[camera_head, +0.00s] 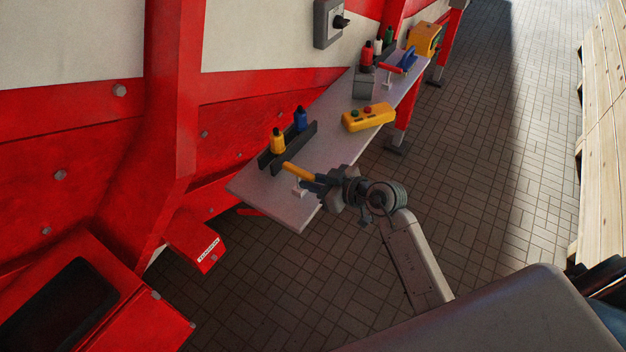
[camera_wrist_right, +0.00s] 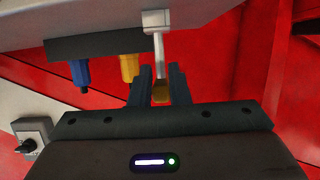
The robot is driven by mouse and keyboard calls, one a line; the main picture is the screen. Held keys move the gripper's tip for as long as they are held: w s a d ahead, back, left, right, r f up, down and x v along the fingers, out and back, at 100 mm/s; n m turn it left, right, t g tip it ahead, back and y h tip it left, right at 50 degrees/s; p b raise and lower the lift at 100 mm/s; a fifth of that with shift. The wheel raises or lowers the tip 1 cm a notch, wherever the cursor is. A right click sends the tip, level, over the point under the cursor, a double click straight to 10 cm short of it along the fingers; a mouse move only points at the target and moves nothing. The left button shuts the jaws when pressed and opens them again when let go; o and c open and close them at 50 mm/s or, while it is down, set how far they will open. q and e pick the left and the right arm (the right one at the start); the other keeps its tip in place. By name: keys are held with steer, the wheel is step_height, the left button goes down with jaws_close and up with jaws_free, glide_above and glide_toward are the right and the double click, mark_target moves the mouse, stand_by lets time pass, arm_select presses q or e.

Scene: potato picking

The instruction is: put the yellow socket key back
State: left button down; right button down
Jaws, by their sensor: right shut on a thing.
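The yellow socket key (camera_head: 297,171) shows as a short yellow bar over the near end of the grey shelf. My right gripper (camera_head: 314,184) is at the bar's right end, shut on it. In the right wrist view, a yellow end (camera_wrist_right: 160,94) of it sits between the fingers of the right gripper (camera_wrist_right: 160,86). I cannot tell whether key and stand touch. My left gripper is not in view.
A dark rack (camera_head: 267,158) holds a yellow bottle (camera_head: 278,142) and a blue bottle (camera_head: 300,119). Farther along the grey shelf (camera_head: 330,142) lie a yellow control box (camera_head: 368,117) and a red bar (camera_head: 391,69). The red machine wall bounds the left; paved floor (camera_head: 480,170) is open at right.

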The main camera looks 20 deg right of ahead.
steer(key=c, duration=1.4)
jaws_free()
steer(key=shift+o, duration=0.2)
steer(key=shift+s+d+r+b, duration=0.15)
steer(key=shift+s+d+b, duration=0.15)
steer(key=shift+s+d, duration=0.15)
steer(key=b+v, duration=0.2)
steer(key=v, duration=0.8)
steer(key=shift+s+r, duration=0.2)
steer(key=shift+s, duration=0.15)
steer(key=shift+d, duration=0.15)
